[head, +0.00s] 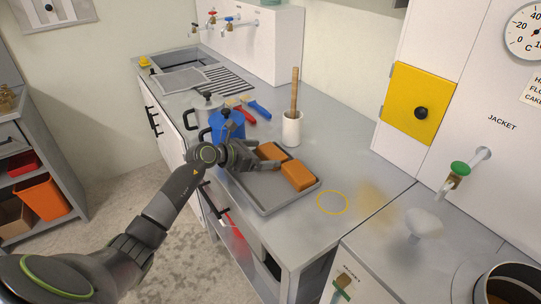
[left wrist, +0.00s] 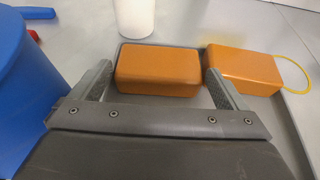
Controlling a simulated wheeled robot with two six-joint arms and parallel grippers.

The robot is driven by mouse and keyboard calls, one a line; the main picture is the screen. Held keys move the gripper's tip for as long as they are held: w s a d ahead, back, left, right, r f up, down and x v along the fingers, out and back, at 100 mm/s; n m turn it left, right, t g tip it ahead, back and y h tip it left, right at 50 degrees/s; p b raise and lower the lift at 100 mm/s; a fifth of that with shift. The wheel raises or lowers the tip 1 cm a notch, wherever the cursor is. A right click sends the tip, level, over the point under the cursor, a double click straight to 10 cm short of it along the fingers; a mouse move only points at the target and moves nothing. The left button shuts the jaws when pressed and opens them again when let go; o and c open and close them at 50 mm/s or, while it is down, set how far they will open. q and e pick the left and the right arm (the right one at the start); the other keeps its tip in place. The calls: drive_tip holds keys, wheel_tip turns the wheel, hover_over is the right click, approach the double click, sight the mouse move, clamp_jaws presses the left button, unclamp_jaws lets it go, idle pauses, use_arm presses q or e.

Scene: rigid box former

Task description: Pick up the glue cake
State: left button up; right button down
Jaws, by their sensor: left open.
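Two orange-brown glue cakes lie on a grey tray (head: 262,198) on the worktop. The left cake (head: 270,151) also shows in the left wrist view (left wrist: 158,70). The right cake (head: 299,176) also shows in the wrist view (left wrist: 243,68). My left gripper (head: 268,156) is open at the left cake. In the wrist view its fingers (left wrist: 158,75) stand at either side of that cake's near end, and the right finger is close to the gap between the cakes. Whether the fingers touch it, I cannot tell. My right gripper is out of view.
A blue pot (head: 227,126) stands just left of the tray. A white pot (head: 292,130) with a wooden-handled tool stands behind it. Brushes with red and blue handles lie nearby.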

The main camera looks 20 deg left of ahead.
use_arm(q)
drive_tip(key=shift+s+f, duration=0.15)
drive_tip(key=shift+f, duration=0.3)
drive_tip(key=c, duration=1.1)
drive_tip(key=shift+r, duration=0.15)
wheel_tip(320, 180, up, 10)
drive_tip(key=shift+w+b, duration=0.35)
drive_tip(key=shift+s, duration=0.1)
